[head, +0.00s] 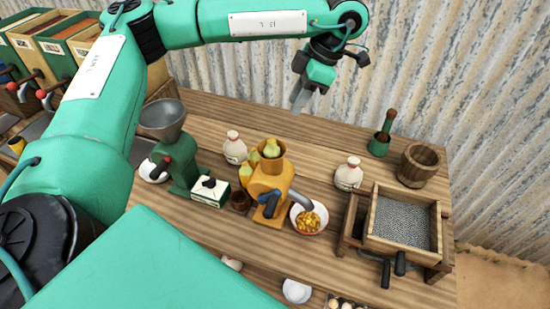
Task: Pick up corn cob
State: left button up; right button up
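A yellow-green corn cob (271,149) sticks up out of the round wooden mouth of an orange hand-cranked sheller (268,185) on the wooden table. More yellow cobs (248,176) are close against the sheller's left side, partly hidden by it. A white bowl of yellow kernels (308,219) sits under the sheller's grey spout. My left gripper (299,100) hangs above the back of the table, up and to the right of the cobs and apart from them. Its grey fingers overlap in this view, and I see nothing held. My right gripper is out of view.
Left of the cobs is a green grinder (180,160) with a grey funnel. White jars (235,148) (348,174), a green mortar (379,144), a wooden bucket (418,165) and a sieve box (402,222) stand around. Corrugated metal (420,70) rises behind. The table's back middle is clear.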

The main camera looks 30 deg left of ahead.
aim_at(272, 140)
pick_arm(q)
jog(key=p+x, duration=0.2)
jog(key=x, duration=0.6)
jog(key=shift+s+a+f, duration=0.15)
jog(key=shift+s+a+f+p, duration=0.15)
jog(key=shift+f+p, duration=0.15)
jog(key=shift+p, duration=0.2)
jog(key=p+x, duration=0.1)
jog(key=x, duration=0.1)
jog(key=p+x, duration=0.1)
jog(key=x, duration=0.1)
jog(key=shift+s+a+r, duration=0.1)
jog(key=shift+s, duration=0.1)
jog(key=shift+f, duration=0.3)
grip_shut()
